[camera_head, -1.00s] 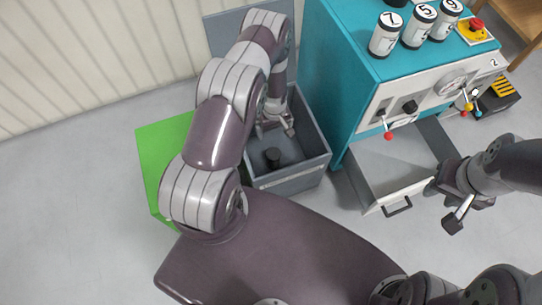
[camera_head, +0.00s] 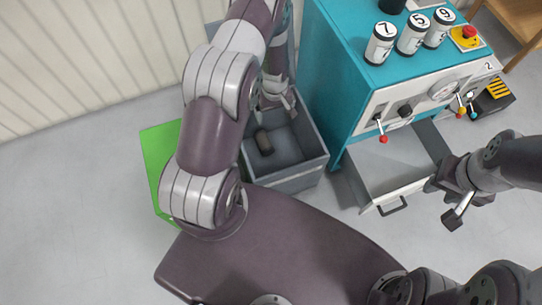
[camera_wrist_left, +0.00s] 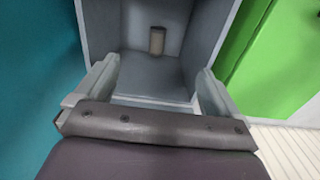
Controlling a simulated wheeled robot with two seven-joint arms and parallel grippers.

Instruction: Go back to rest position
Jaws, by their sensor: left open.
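My left gripper (camera_head: 277,100) is over the back of the open grey bin (camera_head: 290,181). In the left wrist view its two fingers (camera_wrist_left: 150,85) stand wide apart with nothing between them. A dark cylinder (camera_head: 263,142) is inside the bin, apart from the gripper; it looks tilted or lying in the head view. It also shows beyond the fingers in the left wrist view (camera_wrist_left: 157,40). My right gripper (camera_head: 445,203) is at the right, beside the open drawer (camera_head: 385,170), with its fingers apart and empty.
A teal cabinet (camera_head: 335,85) with levers stands right of the bin. Numbered white canisters (camera_head: 381,43) and a red emergency button (camera_head: 467,33) are on its top. A green panel (camera_head: 160,150) lies left of the bin. The grey floor at left is clear.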

